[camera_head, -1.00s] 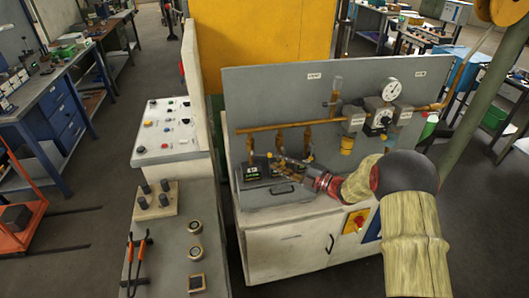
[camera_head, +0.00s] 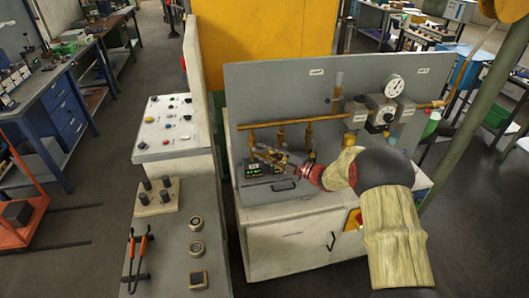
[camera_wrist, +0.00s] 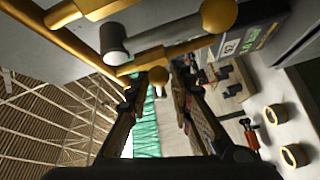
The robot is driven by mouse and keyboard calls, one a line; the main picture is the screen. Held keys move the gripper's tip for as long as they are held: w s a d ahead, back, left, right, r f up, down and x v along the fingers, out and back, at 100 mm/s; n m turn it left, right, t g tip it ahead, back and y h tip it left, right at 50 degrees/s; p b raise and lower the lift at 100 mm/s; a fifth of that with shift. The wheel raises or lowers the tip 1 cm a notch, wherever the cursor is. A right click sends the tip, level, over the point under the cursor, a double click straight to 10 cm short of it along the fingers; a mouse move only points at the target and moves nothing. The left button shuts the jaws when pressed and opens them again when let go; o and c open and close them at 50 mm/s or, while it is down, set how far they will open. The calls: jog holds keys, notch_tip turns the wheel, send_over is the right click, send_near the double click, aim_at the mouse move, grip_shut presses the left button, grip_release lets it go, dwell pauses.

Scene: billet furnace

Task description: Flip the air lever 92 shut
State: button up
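A brass pipe (camera_head: 300,124) runs along the grey panel, with several brass drops below it. The leftmost drop (camera_head: 251,138) is close to my gripper (camera_head: 268,153). Whether a finger touches the brass is not clear.
A dark box with a green display (camera_head: 254,170) sits on the bench top below my gripper. A gauge (camera_head: 393,86) and regulator blocks (camera_head: 381,114) are at the right of the panel. A control desk (camera_head: 178,130) stands to the left.

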grip_shut()
dwell(0.7)
